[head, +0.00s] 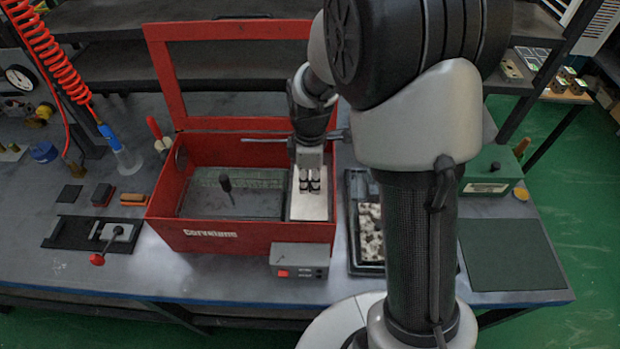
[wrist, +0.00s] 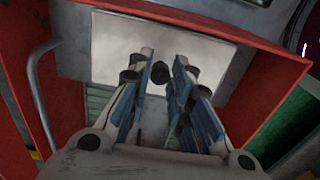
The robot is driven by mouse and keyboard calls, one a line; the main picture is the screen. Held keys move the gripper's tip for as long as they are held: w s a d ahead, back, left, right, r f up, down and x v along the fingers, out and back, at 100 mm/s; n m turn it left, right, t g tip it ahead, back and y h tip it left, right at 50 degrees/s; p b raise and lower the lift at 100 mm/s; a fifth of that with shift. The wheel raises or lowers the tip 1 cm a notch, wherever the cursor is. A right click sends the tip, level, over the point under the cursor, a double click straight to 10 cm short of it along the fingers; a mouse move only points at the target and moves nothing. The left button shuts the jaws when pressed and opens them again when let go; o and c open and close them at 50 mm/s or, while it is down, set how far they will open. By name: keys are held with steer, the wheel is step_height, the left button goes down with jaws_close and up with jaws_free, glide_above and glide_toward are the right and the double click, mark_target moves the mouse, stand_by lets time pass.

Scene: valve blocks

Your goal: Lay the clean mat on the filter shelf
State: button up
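A pale, clean-looking mat (head: 309,204) is at the right end of the red washer box, over the spot of the filter shelf. In the wrist view the mat (wrist: 112,45) lies flat against a grey metal shelf surface (wrist: 72,47), which shows beside it; the mat covers most of it. My gripper (head: 310,180) points down over the mat's upper part. In the wrist view my gripper (wrist: 160,68) has its blue-padded fingers apart, with a small dark knob-like thing between them. I cannot tell whether the fingertips touch the mat.
The red box (head: 200,240) has its lid frame (head: 163,75) raised behind. A dark upright spout (head: 224,182) stands inside it. A black tray (head: 352,262) with a blotchy grey-white mat is to the right, partly behind my arm. A dark green pad (head: 510,255) lies farther right.

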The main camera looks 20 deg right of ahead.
mark_target(310, 183)
steer(key=shift+o, duration=1.4)
steer(key=shift+r, duration=0.1)
steer(key=s+r+m+t+p, duration=0.1)
steer(key=s+r+m+p, duration=0.15)
steer(key=r, duration=0.65)
steer(key=s+r+m+p, duration=0.1)
steer(key=s+r, duration=0.2)
steer(key=r, duration=0.7)
steer(key=s+r+m+t, duration=0.1)
steer(key=s+r+m, duration=0.1)
steer(key=s+m, duration=0.3)
steer(key=s+r+m+t, duration=0.2)
steer(key=s+m, duration=0.4)
steer(key=s, duration=0.5)
steer(key=shift+r+t, duration=0.25)
steer(key=shift+t, duration=0.05)
steer(key=shift+c, duration=0.2)
